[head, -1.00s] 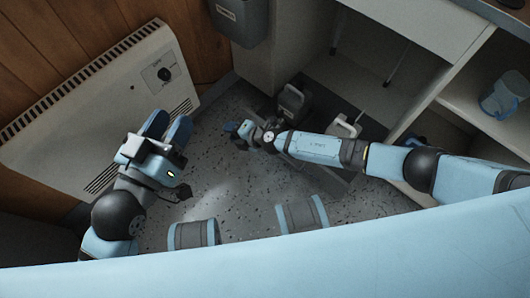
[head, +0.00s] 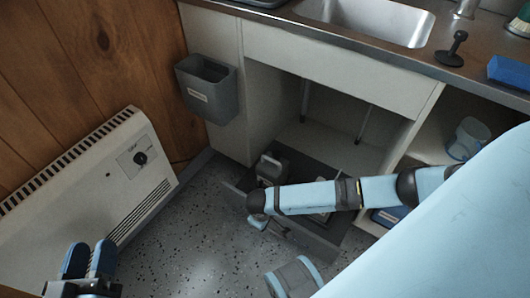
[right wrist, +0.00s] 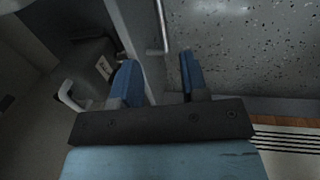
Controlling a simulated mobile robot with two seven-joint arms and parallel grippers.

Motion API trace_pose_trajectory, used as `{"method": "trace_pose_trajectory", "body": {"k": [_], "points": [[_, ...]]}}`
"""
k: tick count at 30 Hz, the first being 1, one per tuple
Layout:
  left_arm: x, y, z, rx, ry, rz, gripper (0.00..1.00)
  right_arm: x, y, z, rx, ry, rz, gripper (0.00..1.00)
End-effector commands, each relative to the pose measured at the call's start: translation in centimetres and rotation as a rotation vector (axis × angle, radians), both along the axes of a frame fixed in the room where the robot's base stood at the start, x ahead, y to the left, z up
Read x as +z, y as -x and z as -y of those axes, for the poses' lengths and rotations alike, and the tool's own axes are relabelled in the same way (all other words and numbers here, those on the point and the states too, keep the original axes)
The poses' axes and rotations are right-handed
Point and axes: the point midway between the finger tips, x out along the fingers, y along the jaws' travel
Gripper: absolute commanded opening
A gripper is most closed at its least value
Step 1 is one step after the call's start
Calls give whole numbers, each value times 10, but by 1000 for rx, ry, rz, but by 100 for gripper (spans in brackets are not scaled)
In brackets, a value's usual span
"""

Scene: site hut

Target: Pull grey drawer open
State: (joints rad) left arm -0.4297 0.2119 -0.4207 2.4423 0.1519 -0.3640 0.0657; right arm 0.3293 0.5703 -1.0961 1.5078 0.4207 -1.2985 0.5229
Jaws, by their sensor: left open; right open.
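The grey drawer (head: 318,246) sits low under the sink unit and stands out past the cabinet front, with its inside showing. A grey canister (head: 269,168) is in it; another light item is mostly hidden behind my right arm. My right gripper (head: 262,223) is at the drawer front, partly hidden by its own wrist. In the right wrist view my right gripper (right wrist: 160,80) is open. The drawer's metal bar handle (right wrist: 161,28) lies ahead between its fingers, and I see no grip on it. My left gripper (head: 90,261) is open and empty, at the lower left.
A white heater (head: 85,190) stands along the wooden wall at left. A grey bin (head: 207,90) hangs on the cabinet side. The sink (head: 370,20) and worktop are above the drawer. Open shelves with a clear container (head: 467,138) are at right. Speckled floor (head: 190,235) before the drawer is free.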

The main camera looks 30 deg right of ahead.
Motion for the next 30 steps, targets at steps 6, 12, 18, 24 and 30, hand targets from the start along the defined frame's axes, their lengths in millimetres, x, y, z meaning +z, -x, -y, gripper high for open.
{"method": "trace_pose_trajectory", "body": {"k": [6,12,18,24,30], "points": [[-41,1,2,-35,-52,-94,43,-53,-4,8,1,2,2,41],[-53,-5,-1,-44,-114,-63,43,-91,-7,15,2,1,3,41],[-48,-12,-5,-34,-162,20,43,-112,-9,18,3,0,4,41],[-46,-14,-6,-30,-179,44,43,-116,-10,20,2,0,4,41],[-45,-14,-6,-31,-179,45,43,-116,-10,20,2,0,4,41]]}}
